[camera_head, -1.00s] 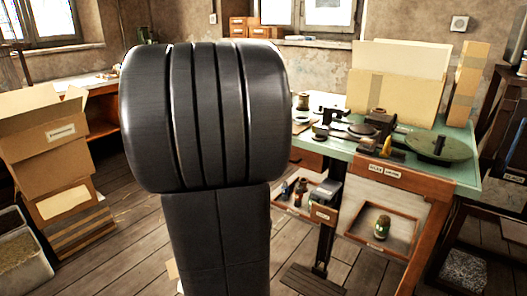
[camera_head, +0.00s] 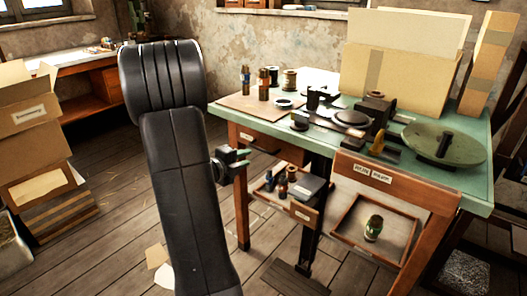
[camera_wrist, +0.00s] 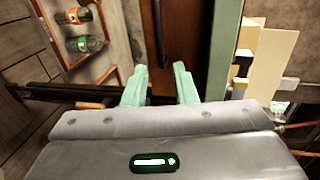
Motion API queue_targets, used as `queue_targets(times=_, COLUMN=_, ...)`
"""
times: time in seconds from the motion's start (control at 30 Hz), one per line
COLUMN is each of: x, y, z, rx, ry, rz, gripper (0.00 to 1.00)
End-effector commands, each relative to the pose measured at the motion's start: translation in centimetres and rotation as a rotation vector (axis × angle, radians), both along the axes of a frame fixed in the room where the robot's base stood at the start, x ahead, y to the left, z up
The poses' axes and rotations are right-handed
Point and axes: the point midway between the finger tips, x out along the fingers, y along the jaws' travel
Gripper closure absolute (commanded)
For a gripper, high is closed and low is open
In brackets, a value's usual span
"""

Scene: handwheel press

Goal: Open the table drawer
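The green-topped table (camera_head: 330,132) stands right of my arm in the head view. A brown drawer front (camera_head: 288,151) with a dark bar handle (camera_head: 264,150) sits under its left part and looks shut. My gripper (camera_head: 243,158) is just left of this drawer front. In the wrist view, the green fingers of my gripper (camera_wrist: 160,86) are open and empty. The dark handle (camera_wrist: 162,38) stands ahead of the gap between them, against the brown front (camera_wrist: 188,30). It looks apart from the fingers.
Low open trays with bottles (camera_head: 299,208) and a green jar (camera_head: 373,228) lie beneath the table. A labelled front (camera_head: 400,180) is at the right. Tools and spools stand on top, with cardboard (camera_head: 398,70) behind. Stacked boxes (camera_head: 38,150) stand left.

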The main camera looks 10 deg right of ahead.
Motion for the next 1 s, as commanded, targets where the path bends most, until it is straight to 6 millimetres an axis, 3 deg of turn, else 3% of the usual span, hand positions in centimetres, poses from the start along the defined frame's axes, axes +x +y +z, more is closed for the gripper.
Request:
queue_targets(times=0.23, x=3.2, y=-4.4, z=-1.3, rx=0.000, ry=0.000, rz=-0.004, gripper=0.75)
queue_targets(times=0.5, x=5.8, y=-7.5, z=-2.1, rx=-0.001, ry=0.001, rz=-0.001, gripper=0.75)
queue_targets(times=0.93, x=6.4, y=-8.3, z=-2.2, rx=-0.001, ry=0.001, rz=0.002, gripper=0.75)
queue_targets(times=1.0, x=6.4, y=-8.2, z=-2.2, rx=-0.001, ry=0.001, rz=0.002, gripper=0.86)
